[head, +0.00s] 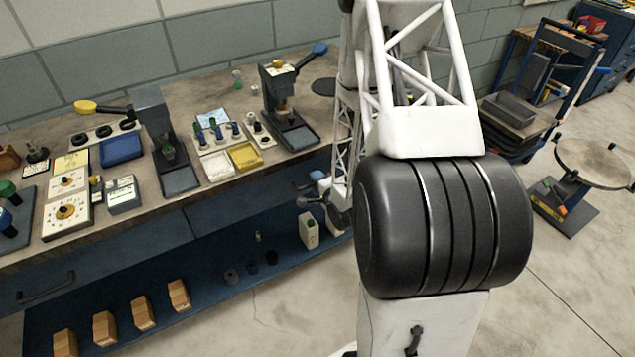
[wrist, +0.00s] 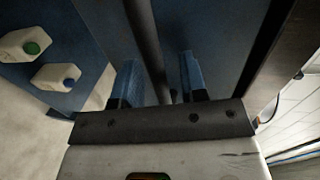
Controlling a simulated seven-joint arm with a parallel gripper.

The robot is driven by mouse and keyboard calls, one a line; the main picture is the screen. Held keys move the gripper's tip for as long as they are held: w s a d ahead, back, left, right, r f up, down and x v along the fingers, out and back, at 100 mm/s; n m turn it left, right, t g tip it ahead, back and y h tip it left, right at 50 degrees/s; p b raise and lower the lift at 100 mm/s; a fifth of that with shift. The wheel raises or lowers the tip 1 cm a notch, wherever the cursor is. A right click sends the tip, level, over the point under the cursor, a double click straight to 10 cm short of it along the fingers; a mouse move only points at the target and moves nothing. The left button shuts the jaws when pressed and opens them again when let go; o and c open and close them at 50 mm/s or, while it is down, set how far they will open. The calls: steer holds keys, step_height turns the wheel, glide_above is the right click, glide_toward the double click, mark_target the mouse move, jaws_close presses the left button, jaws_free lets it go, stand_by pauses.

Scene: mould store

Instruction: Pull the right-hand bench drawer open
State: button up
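The right-hand bench drawer has a blue front (head: 250,200) under the worktop, right of a seam. It looks flush with the bench, so shut. Its handle is hidden behind my arm in the head view. In the wrist view a dark bar, the handle (wrist: 145,35), runs between the two blue fingers of my gripper (wrist: 160,62). The fingers are apart, one on each side of the bar. A gap shows on the right side of the bar; contact on the left is unclear. The drawer front (wrist: 220,35) lies just beyond the fingers.
The worktop (head: 215,183) carries presses, trays and gauges. A left-hand drawer handle (head: 45,287) shows at far left. The floor (head: 290,310) before the bench is clear.

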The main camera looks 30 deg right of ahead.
steer(key=shift+c, duration=0.4)
jaws_close()
steer(key=shift+s, duration=0.1)
steer(key=f+v, duration=0.2)
steer(key=v, duration=1)
steer(key=s+f+v, duration=0.1)
steer(key=f+v, duration=0.2)
steer(key=v, duration=1)
steer(key=shift+s, duration=0.35)
steer(key=shift+f, duration=0.1)
steer(key=shift+o, duration=0.4)
jaws_free()
steer(key=shift+s, duration=0.2)
